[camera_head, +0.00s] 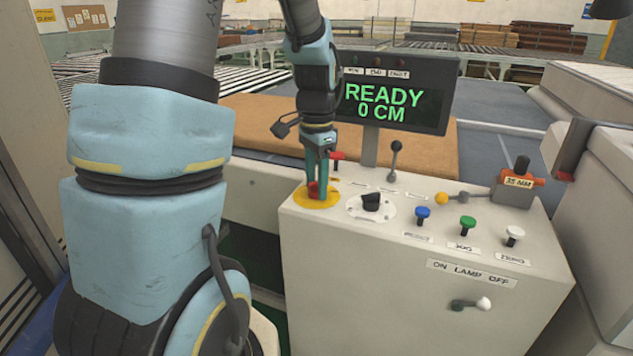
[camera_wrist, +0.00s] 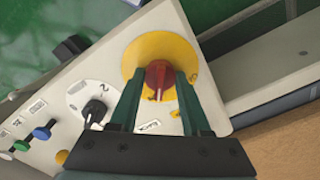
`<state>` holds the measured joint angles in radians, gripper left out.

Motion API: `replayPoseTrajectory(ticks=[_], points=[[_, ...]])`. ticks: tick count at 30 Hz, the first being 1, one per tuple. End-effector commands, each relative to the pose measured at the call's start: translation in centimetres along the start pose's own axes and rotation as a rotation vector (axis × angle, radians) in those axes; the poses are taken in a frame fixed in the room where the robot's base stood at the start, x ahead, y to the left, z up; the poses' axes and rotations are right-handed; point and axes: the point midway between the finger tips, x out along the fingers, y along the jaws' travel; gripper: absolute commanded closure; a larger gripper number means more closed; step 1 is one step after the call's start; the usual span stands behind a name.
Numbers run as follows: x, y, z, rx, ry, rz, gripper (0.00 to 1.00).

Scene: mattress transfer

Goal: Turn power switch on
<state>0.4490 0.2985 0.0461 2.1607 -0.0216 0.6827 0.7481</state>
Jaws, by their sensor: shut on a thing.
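The red power switch knob (camera_head: 316,190) sits on a round yellow plate (camera_head: 318,202) at the left end of the control box top. My gripper (camera_head: 317,186) points down over it with its green fingers around the red knob. In the wrist view the red knob (camera_wrist: 158,77) lies between the two fingertips (camera_wrist: 160,80), and the fingers are shut on it. The yellow plate (camera_wrist: 160,45) shows around the knob. The display screen (camera_head: 385,103) behind the box reads "READY 0 CM" in green.
The box top also holds a black selector knob (camera_head: 371,201), a blue button (camera_head: 423,215), a green button (camera_head: 467,223), a white button (camera_head: 515,234) and a grey lever (camera_head: 394,160). A lamp lever (camera_head: 471,304) is on the front face. A brown mattress sheet (camera_head: 250,119) lies behind.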

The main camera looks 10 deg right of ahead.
Motion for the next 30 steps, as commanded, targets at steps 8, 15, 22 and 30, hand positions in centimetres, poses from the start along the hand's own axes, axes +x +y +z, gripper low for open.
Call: replayPoseTrajectory(ticks=[8,15,22,30], points=[[-0.06,-0.02,-0.06,0.124,0.001,-0.001,1.00],[-0.04,-0.02,-0.05,0.162,0.001,-0.001,1.00],[-0.03,-0.02,-0.05,0.166,0.001,-0.001,1.00],[-0.02,-0.01,-0.04,0.165,0.001,-0.001,0.40]])
